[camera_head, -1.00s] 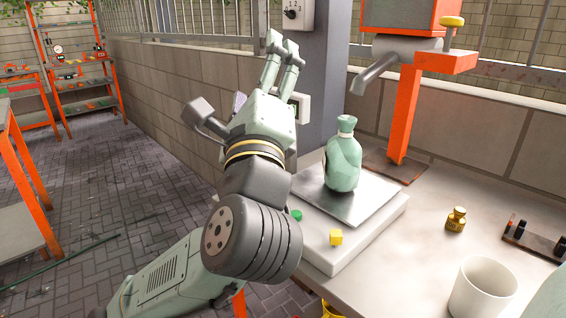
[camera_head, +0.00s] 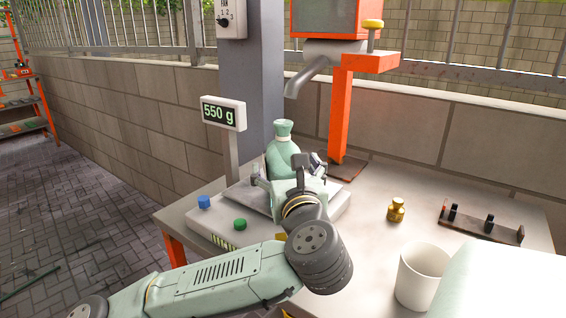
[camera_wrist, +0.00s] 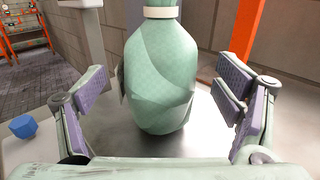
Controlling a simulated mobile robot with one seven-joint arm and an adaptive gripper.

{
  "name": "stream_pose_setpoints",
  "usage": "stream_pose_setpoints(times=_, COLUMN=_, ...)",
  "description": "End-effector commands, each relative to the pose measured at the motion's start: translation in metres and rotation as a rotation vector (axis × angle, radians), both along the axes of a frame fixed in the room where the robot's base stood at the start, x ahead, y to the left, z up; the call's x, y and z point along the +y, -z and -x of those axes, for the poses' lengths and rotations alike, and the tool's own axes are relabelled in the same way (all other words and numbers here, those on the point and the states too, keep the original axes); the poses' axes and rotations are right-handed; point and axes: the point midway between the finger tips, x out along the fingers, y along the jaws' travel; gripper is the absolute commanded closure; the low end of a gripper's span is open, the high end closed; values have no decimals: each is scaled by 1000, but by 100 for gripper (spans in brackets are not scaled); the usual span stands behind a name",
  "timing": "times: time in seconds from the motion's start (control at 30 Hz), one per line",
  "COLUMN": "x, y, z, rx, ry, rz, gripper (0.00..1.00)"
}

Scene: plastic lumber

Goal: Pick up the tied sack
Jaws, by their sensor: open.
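The tied sack (camera_head: 281,157) is pale green, gathered at its neck, and stands upright on the metal pan of a scale (camera_head: 254,196). In the wrist view the sack (camera_wrist: 160,80) fills the middle, with a pale band around its neck. My gripper (camera_head: 288,172) is at the near side of the sack. In the wrist view its two purple-padded fingers (camera_wrist: 162,98) are spread wide, one on each side of the sack, with gaps between pads and cloth. It is open and empty. My gripper hides the sack's lower part in the head view.
The scale's display (camera_head: 222,113) reads 550 g. An orange stand with a spout (camera_head: 343,110) rises behind the sack. A blue knob (camera_head: 204,202) and a green knob (camera_head: 240,224) sit on the scale's front. A brass weight (camera_head: 396,209) and white cup (camera_head: 422,276) stand right.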

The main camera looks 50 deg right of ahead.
Motion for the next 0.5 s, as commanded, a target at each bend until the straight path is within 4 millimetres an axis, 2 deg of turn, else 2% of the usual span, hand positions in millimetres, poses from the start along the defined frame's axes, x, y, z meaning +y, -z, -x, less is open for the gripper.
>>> stream_pose_setpoints(times=0.2, x=-21, y=1, z=-25, rx=3, ry=-2, rz=-1, gripper=16)
stream_pose_setpoints(times=0.5, x=-26, y=1, z=-30, rx=1, ry=0, rz=1, gripper=16)
